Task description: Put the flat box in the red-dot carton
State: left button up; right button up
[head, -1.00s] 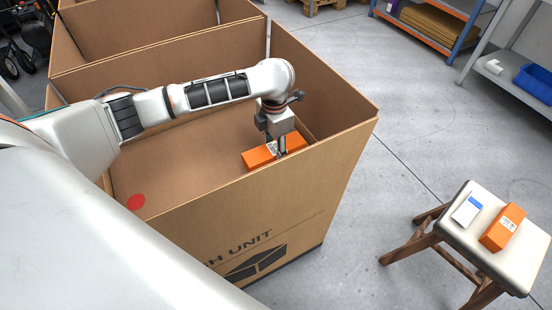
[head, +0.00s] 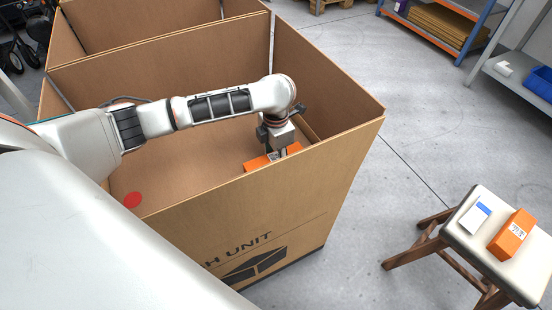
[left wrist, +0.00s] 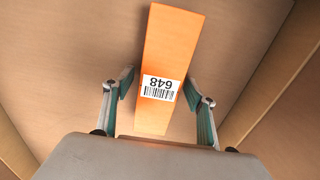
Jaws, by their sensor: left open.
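The orange flat box (head: 258,164) is inside the red-dot carton (head: 300,190), low behind its front wall, which hides part of it. The red dot (head: 132,200) is on the carton's inner left side. My left gripper (head: 277,154) reaches down into the carton at the box. In the left wrist view the box (left wrist: 170,50) shows a white barcode label reading 648. The open left fingers (left wrist: 158,88) stand on either side of it, with gaps visible. Whether the box rests on the carton floor is not clear. My right gripper is not in view.
A second open carton compartment (head: 150,22) adjoins behind. A stool (head: 490,262) at the right bears another orange box (head: 512,234) and a white-and-blue box (head: 474,216). Shelves with a blue bin (head: 538,82) stand at the back right. The floor between is clear.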

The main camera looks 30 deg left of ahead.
aim_at(277, 157)
pick_arm(q)
jog(key=r+p, duration=0.1)
jog(key=r, duration=0.4)
jog(key=shift+w+p, duration=0.2)
jog(key=shift+p, duration=0.2)
notch_tip(277, 157, up, 7)
jog(key=p, duration=0.2)
jog(key=shift+s+r+p, duration=0.15)
jog(key=shift+s+p, duration=0.1)
jog(key=shift+p, duration=0.15)
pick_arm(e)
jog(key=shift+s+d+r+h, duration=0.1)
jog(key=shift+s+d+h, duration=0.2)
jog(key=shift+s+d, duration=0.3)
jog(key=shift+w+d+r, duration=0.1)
